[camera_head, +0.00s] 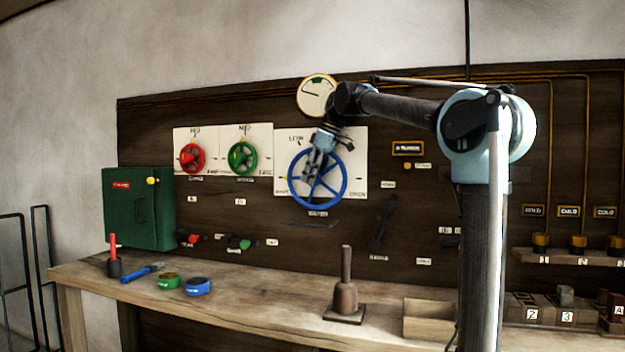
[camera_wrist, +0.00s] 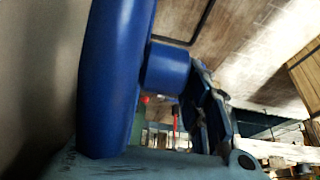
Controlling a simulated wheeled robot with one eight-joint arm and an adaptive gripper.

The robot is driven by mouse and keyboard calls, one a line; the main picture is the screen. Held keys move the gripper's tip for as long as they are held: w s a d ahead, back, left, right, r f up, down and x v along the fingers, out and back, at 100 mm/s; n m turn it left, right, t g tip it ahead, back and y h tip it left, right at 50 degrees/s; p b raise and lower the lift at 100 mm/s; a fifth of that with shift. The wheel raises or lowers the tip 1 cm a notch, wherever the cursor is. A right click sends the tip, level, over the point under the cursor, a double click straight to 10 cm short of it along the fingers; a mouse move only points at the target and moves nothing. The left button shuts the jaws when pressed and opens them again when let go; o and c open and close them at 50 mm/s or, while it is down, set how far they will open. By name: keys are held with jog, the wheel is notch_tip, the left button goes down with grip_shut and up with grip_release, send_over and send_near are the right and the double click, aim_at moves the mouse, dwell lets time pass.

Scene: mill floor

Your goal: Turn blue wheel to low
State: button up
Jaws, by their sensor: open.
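The blue wheel (camera_head: 346,184) is mounted on a white panel (camera_head: 359,160) on the dark wall board. The panel reads "LOW" at its upper left; other labels are too small to read surely. My gripper (camera_head: 317,168) is open in front of the wheel's upper part and hides some of its rim and spokes. In the wrist view the blue rim (camera_wrist: 112,75) fills the left, very close. A short blue cylinder (camera_wrist: 167,68) stands out from it beside a dark finger (camera_wrist: 212,110). I cannot tell whether the finger touches it. The wheel's pointer cannot be made out.
Red (camera_head: 192,158) and green (camera_head: 242,158) wheels are to the left. A round gauge (camera_head: 316,92) is above the blue wheel. A green box (camera_head: 137,210) stands at the left. The bench (camera_head: 260,311) below holds a brown post (camera_head: 346,296) and small items.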

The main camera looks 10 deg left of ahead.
jog(key=c, duration=0.8)
jog(key=shift+y, duration=0.3)
jog(key=y, duration=0.2)
jog(key=t+y, duration=0.1)
jog(key=y, duration=0.1)
jog(key=shift+d, duration=0.4)
jog(key=y, duration=0.4)
jog(key=shift+d+t+y, duration=0.3)
jog(key=shift+f+y, duration=0.1)
jog(key=shift+y, duration=1)
